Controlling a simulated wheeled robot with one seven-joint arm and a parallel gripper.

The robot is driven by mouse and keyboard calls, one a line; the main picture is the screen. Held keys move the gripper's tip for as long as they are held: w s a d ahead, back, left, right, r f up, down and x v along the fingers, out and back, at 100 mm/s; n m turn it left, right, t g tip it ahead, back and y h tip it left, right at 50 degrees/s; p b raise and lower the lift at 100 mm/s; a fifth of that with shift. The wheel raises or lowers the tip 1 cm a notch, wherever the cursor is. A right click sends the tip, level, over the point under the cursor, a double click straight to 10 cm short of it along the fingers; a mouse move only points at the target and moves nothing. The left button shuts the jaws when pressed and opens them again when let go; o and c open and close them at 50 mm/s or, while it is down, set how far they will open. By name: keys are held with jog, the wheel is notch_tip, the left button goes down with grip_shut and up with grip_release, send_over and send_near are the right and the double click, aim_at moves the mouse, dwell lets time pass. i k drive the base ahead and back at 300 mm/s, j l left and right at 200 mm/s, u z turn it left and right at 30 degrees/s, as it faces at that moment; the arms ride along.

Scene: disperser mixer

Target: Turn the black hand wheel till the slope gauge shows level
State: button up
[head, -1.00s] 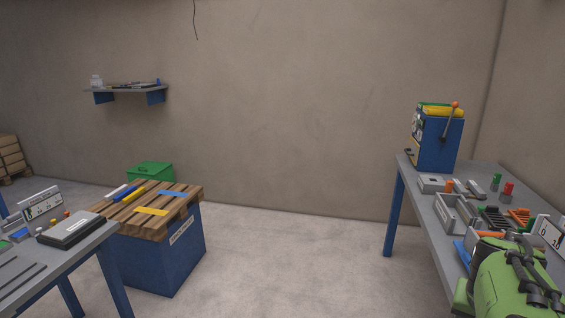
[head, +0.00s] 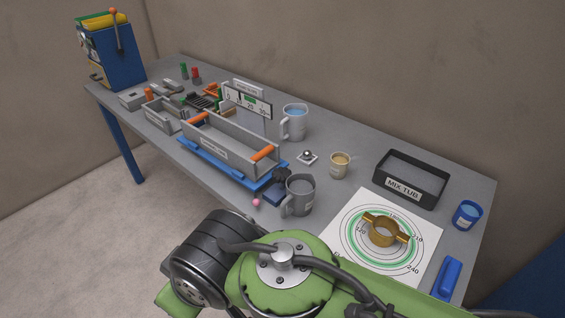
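A small black knob-like part, apparently the hand wheel (head: 281,175), sits at the right front end of a blue platform (head: 218,172), just behind a grey mug. On the platform rests a long grey tray (head: 222,152) with orange grips. Behind the tray stands a white gauge plate (head: 262,108) with numbers and a green band, apparently the slope gauge. A dark pointer shows near its left part, but the exact reading is too small to tell. My green arm crosses the bottom of the head view. My gripper is not in view.
Grey mug (head: 300,196) stands close to the wheel. Floor at lower left is clear.

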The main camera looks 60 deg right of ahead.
aim_at(280, 174)
jog(key=z, duration=1.95)
